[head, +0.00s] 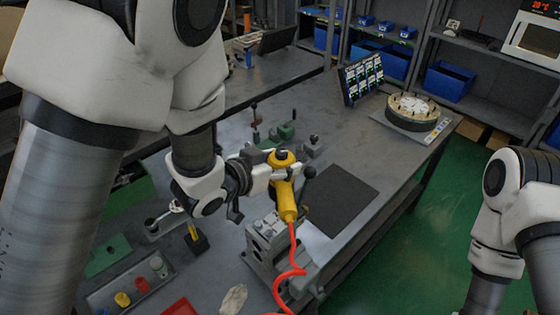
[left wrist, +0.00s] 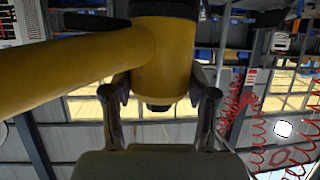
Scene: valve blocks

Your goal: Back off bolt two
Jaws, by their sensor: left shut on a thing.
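My left gripper (head: 268,171) is shut around a yellow power tool (head: 286,196), which hangs above the bench with an orange-red hose (head: 292,246) at its lower end. In the left wrist view, the gripper's two fingers (left wrist: 160,100) close on the tool's yellow body (left wrist: 165,60) from both sides. A grey metal block (head: 264,244) stands on the bench below and left of the tool, with small round features on top. I cannot tell which of these is bolt two. The tool appears apart from the block. My right gripper is outside the frame.
A dark mat (head: 341,197) lies right of the tool. A tray (head: 105,294) holds coloured pieces at front left. Green and grey lever blocks (head: 286,130) stand behind. A display panel (head: 362,78) and a round carousel (head: 411,110) sit at the back.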

